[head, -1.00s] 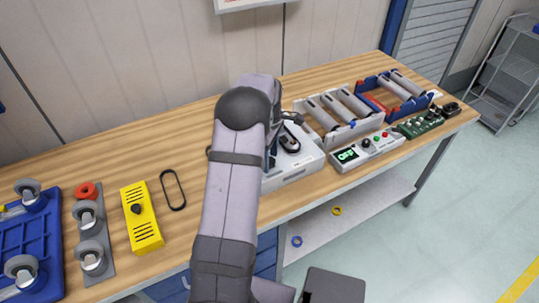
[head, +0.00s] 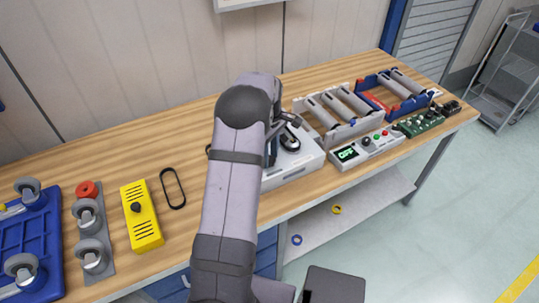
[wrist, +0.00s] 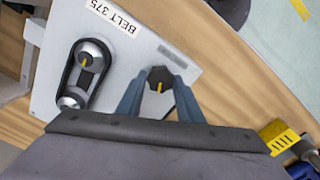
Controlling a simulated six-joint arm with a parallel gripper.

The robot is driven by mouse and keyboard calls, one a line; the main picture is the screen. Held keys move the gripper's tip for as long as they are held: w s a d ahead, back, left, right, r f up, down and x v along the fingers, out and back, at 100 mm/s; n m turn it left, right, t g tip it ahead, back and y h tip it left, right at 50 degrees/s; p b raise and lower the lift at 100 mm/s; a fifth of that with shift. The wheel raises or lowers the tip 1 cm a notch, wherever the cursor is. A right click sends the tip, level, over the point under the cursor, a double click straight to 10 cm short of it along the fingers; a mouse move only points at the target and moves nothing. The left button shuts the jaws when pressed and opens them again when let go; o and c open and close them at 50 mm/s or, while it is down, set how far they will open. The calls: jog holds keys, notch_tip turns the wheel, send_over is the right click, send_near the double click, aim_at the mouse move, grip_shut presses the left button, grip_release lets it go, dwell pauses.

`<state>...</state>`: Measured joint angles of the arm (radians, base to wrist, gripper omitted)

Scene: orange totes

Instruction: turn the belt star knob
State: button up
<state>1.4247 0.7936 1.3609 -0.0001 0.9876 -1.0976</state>
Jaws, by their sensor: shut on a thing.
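The belt star knob (wrist: 158,76) is a dark knob with a yellow pointer mark, on the grey-white panel labelled BELT 375 (wrist: 121,59). In the wrist view my gripper (wrist: 158,82) has its two blue-grey fingers on either side of the knob, shut on it. The yellow mark points roughly toward my gripper's palm. A black belt (wrist: 66,75) runs around two silver pulleys on the same panel. In the head view the white belt unit (head: 298,172) is partly hidden behind my arm, and the knob cannot be seen there.
A control box with a green OFF display (head: 347,153) stands right of the belt unit. Roller frames (head: 335,128) stand behind it. A yellow box (head: 141,220) and a loose black belt (head: 172,188) lie on the left. The bench has clear wood between them and my arm.

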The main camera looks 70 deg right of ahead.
jog(key=o, duration=1.1)
jog(key=shift+c, duration=0.2)
jog(key=shift+r, duration=0.15)
jog(key=shift+r+b, duration=1.25)
jog(key=shift+r, duration=2.35)
